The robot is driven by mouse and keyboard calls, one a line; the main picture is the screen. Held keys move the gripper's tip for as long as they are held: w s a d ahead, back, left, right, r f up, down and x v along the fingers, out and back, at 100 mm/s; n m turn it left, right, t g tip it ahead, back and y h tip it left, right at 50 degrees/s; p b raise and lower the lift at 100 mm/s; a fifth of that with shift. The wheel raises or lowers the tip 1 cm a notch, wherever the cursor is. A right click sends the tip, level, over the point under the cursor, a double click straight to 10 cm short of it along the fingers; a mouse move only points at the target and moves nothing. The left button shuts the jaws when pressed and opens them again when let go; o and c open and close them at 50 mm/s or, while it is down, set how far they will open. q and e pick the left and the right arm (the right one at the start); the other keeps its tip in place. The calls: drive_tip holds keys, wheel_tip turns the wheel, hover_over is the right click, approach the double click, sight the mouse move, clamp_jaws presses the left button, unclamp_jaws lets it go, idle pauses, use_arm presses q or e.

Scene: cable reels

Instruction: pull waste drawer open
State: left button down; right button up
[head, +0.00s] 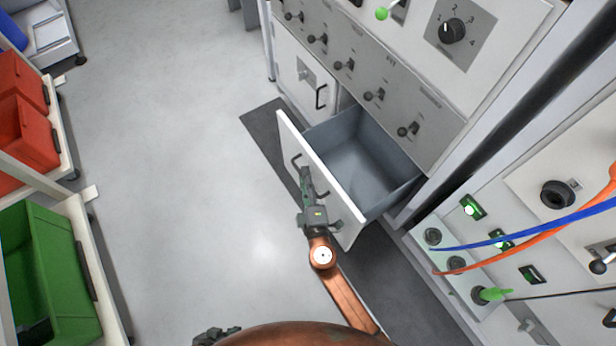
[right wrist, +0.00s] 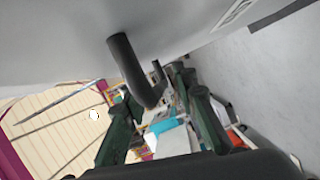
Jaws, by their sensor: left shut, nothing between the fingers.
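The waste drawer (head: 358,165) is pulled well out of the grey cabinet, and its grey-blue interior looks empty. Its white front panel (head: 337,205) carries a dark bar handle (head: 296,161). My right gripper (head: 306,178) is at that handle, on the outer side of the panel. In the right wrist view the fingers (right wrist: 165,125) are apart, with the dark handle (right wrist: 124,62) reaching between them and gaps visible on both sides. My left gripper (head: 216,335) is at the bottom edge of the head view, shut and empty, partly hidden by my own body.
A closed cabinet door (head: 299,70) is beside the drawer, under a row of knobs (head: 373,95). A panel with blue and orange cables (head: 530,235) stands at right. Red bins (head: 25,135) and a green bin (head: 45,270) line the left. The floor (head: 175,150) between is clear.

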drive_tip(key=shift+s, duration=0.2)
drive_tip(key=f+v, duration=0.1)
drive_tip(key=v, duration=1)
drive_tip(key=shift+s+r, duration=0.35)
drive_tip(key=shift+r, duration=0.2)
drive_tip(key=shift+r, duration=0.1)
